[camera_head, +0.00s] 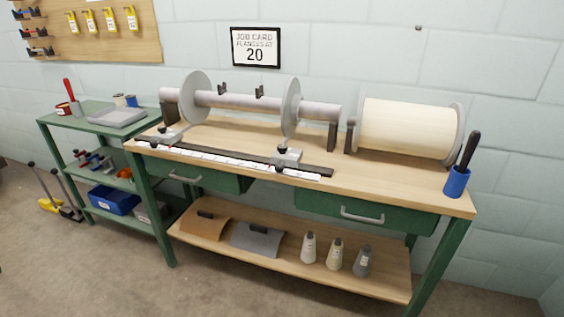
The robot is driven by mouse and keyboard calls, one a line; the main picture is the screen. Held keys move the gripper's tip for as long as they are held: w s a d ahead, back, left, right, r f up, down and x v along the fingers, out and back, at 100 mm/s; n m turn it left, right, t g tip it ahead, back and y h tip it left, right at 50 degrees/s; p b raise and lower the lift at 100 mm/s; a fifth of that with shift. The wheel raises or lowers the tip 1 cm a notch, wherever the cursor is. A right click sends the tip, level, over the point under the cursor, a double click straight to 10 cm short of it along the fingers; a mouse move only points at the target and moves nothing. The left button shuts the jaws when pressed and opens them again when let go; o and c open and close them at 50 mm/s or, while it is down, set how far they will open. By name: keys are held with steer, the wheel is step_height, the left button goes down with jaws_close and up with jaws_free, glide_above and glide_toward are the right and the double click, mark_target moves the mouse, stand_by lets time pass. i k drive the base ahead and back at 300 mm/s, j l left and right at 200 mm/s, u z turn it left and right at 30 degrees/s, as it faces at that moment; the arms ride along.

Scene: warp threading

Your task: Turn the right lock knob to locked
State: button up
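A warp beam (245,101) lies across the workbench on dark end supports, with a left flange disc (196,97) and a right flange disc (290,106). Two small dark knobs (222,87) and (259,91) stand up on the beam between the discs. Grey slider blocks with black knobs sit on the rail in front, one at the left (163,136) and one at the right (285,156). I cannot tell which way any knob is turned, or which is the lock knob. My gripper is not in view.
The workbench (405,184) also holds a large cream roll (408,128) and a blue cup (457,182) with a dark-handled tool. A white ruled scale (235,160) runs along the rail. A wall card (255,47) reads 20. A green side cart (88,113) stands left; floor in front is clear.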

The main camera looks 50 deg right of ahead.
mark_target(282, 148)
steer(key=i+z, duration=0.2)
steer(key=z, duration=0.3)
steer(key=i+z, duration=0.25)
steer(key=z, duration=0.2)
